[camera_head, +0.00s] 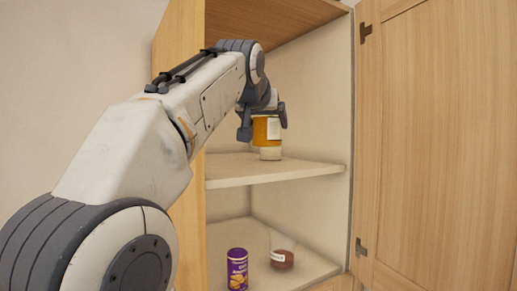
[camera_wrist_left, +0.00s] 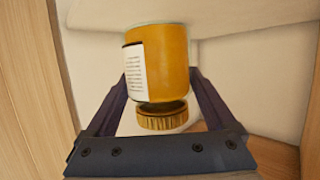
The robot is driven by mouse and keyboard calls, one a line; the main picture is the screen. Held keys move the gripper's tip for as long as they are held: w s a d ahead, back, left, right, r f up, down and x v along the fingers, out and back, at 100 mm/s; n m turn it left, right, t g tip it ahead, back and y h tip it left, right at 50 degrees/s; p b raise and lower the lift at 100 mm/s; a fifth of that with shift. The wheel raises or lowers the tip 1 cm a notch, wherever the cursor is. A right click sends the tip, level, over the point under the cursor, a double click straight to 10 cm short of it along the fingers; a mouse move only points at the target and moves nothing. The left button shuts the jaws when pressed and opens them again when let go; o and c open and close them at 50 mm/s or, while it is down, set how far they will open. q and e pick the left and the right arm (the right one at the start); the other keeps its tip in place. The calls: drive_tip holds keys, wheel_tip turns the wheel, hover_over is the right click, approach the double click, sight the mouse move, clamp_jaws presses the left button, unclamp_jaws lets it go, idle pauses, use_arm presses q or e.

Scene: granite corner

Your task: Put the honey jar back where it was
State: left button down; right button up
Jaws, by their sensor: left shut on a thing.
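The honey jar (camera_head: 260,131) is amber with a white label and is at the upper shelf (camera_head: 285,171) of the open cabinet. My left gripper (camera_head: 262,122) is shut on it, reaching in from the left. In the left wrist view the jar (camera_wrist_left: 168,60) shows with its gold lid (camera_wrist_left: 163,118) at the bottom of the picture, between the two fingers (camera_wrist_left: 163,95). My right gripper is out of view.
On the lower shelf (camera_head: 315,267) stand a purple canister (camera_head: 237,268) and a small jar with dark red contents (camera_head: 283,258). The cabinet's wooden door (camera_head: 435,140) is open on the right. The front of the upper shelf is bare.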

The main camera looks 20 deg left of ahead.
sight(260, 144)
use_arm(q)
drive_tip(key=shift+w+a+f, duration=0.25)
drive_tip(key=shift+a+f, duration=0.05)
drive_tip(key=shift+a, duration=0.2)
drive_tip(key=shift+w+a+f, duration=0.25)
drive_tip(key=shift+a+f, duration=0.05)
drive_tip(key=shift+a, duration=0.2)
drive_tip(key=shift+s+f, duration=0.1)
drive_tip(key=shift+f, duration=1.85)
drive_tip(key=shift+f+b, duration=0.2)
drive_tip(key=shift+b, duration=0.1)
unclamp_jaws()
